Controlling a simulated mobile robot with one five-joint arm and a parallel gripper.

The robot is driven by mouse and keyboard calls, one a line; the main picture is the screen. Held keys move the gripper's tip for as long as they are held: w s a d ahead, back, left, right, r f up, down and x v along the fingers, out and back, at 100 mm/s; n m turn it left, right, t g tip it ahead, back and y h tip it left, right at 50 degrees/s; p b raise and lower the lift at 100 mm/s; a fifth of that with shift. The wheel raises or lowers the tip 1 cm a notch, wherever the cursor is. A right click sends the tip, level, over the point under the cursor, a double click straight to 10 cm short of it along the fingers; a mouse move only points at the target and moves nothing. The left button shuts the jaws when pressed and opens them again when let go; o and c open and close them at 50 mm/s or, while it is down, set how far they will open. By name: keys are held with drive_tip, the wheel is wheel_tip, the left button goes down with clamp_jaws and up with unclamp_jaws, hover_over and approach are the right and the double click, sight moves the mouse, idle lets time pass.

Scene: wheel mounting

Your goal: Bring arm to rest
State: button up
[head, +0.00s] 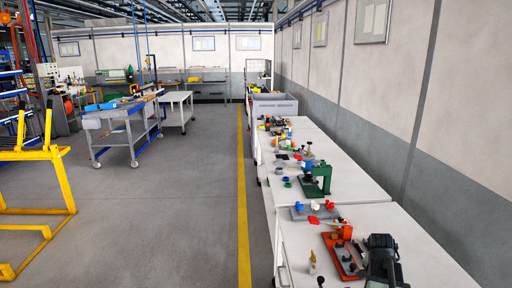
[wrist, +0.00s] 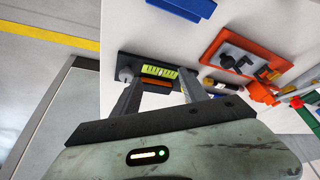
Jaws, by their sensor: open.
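My gripper (wrist: 158,88) shows in the wrist view with its two dark fingers apart. No object is visibly held between them. Past the fingertips a dark plate (wrist: 133,62) with a yellow-green ribbed part (wrist: 160,72) lies on the white bench. The gap between the fingertips and the plate is hard to judge.
The white bench (head: 345,188) runs along the right wall. The aisle floor left of the yellow line (head: 242,200) is clear.

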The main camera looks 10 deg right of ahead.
drive_tip(key=w+a+n+y, duration=0.1)
drive_tip(key=w+a+n, duration=0.15)
drive_tip(key=a, duration=0.75)
drive_tip(key=w+a+n+y, duration=0.1)
drive_tip(key=w+a+n, duration=0.15)
drive_tip(key=a, duration=0.75)
drive_tip(key=s+a+f+n+g+y, duration=0.1)
drive_tip(key=s+a+n, duration=0.2)
drive_tip(key=a, duration=0.5)
drive_tip(key=s+a+f+n+g+y, duration=0.1)
drive_tip(key=s+a+n, duration=0.2)
drive_tip(key=a, duration=0.5)
drive_tip(key=shift+s+a+n, duration=0.2)
drive_tip(key=shift+s+n, duration=0.2)
drive_tip(key=shift+n, duration=0.2)
drive_tip(key=shift+d, duration=0.1)
